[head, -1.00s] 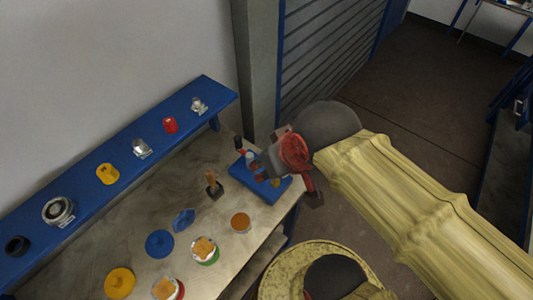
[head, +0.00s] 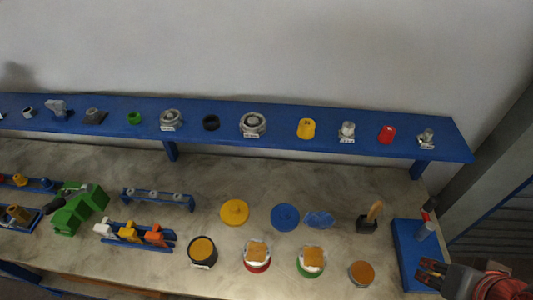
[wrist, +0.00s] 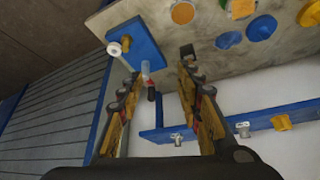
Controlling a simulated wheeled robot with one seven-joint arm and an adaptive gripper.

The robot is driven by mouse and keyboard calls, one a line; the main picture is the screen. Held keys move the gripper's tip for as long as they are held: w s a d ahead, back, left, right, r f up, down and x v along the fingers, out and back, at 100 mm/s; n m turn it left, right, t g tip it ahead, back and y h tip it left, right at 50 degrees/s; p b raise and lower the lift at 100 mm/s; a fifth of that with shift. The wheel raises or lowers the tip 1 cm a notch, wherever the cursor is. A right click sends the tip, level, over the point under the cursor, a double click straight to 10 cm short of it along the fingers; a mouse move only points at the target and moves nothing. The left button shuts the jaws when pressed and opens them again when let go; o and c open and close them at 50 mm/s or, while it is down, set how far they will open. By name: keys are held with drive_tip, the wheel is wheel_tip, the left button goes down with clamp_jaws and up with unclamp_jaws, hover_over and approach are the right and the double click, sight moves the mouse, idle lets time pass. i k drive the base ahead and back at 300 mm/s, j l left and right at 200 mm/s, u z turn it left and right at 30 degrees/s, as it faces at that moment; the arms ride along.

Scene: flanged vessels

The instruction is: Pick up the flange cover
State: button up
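Round lid-like pieces lie on the worktop in the head view: a yellow disc with a raised middle (head: 234,212), a blue disc (head: 285,217) and a smaller blue oval piece (head: 319,219). I cannot tell which one is the flange cover. The wrist view shows the blue disc (wrist: 262,28), the blue oval (wrist: 228,41) and part of the yellow disc (wrist: 310,13) at upper right. My gripper (head: 430,274) is at the lower right of the head view, by the blue tray and apart from the discs. Its fingers (wrist: 160,68) are spread and empty.
The blue tray (head: 407,243) at the worktop's right end holds small items. Short vessels stand in front: black (head: 202,257), red-based (head: 257,267), green-based (head: 311,273). A wooden-handled tool (head: 367,225) stands between discs and tray. A blue shelf (head: 281,134) runs behind.

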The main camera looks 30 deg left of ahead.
sight(234, 212)
drive_tip(key=u, duration=1.8)
